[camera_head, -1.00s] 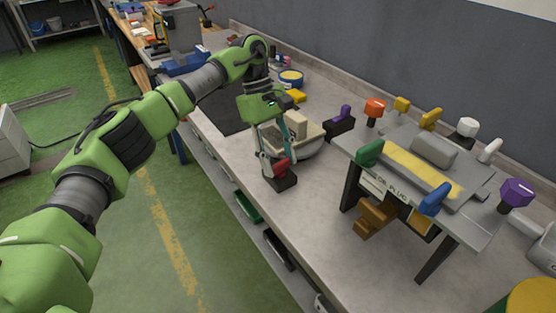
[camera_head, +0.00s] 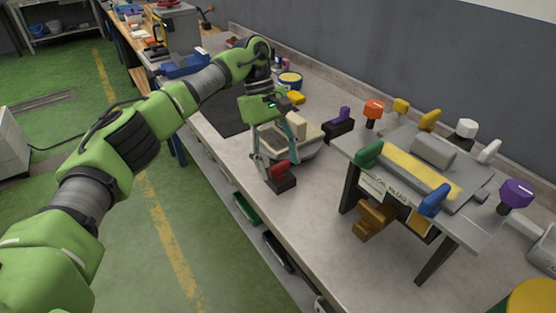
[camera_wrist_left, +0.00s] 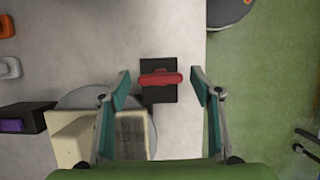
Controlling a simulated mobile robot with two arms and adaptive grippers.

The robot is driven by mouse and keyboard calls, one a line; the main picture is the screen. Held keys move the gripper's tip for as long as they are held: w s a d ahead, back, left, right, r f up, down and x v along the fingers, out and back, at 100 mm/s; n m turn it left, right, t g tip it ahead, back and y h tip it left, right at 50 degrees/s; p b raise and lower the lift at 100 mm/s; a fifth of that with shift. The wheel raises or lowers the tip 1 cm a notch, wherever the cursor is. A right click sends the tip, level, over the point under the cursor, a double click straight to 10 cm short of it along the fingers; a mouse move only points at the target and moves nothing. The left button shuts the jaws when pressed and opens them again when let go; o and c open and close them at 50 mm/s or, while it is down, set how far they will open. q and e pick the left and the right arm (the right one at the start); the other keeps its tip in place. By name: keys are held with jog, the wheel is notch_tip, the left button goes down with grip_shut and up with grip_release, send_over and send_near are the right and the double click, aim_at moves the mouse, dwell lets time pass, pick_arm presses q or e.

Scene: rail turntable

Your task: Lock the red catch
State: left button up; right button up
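The red catch (camera_head: 279,169) sits on a small black block (camera_head: 284,184) near the front edge of the bench. In the left wrist view the red catch (camera_wrist_left: 160,79) lies crosswise on its black base (camera_wrist_left: 159,95). My left gripper (camera_head: 280,168) is open, its fingers pointing down around the catch. In the left wrist view the two teal-padded fingertips (camera_wrist_left: 158,82) stand on either side of the catch, with a gap on each side. My right gripper is not in view.
A beige block and grey bowl-like part (camera_head: 308,140) sit just behind the catch. A grey metal stand (camera_head: 480,222) with coloured handles is to the right. A purple catch (camera_head: 344,114) is behind. The bench's front edge is close to the catch.

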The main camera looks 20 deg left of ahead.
pick_arm(q)
jog(key=shift+r, duration=0.1)
jog(key=v, duration=1.1)
jog(key=shift+a+r, duration=0.15)
jog(key=shift+r, duration=0.2)
jog(key=shift+w, duration=0.15)
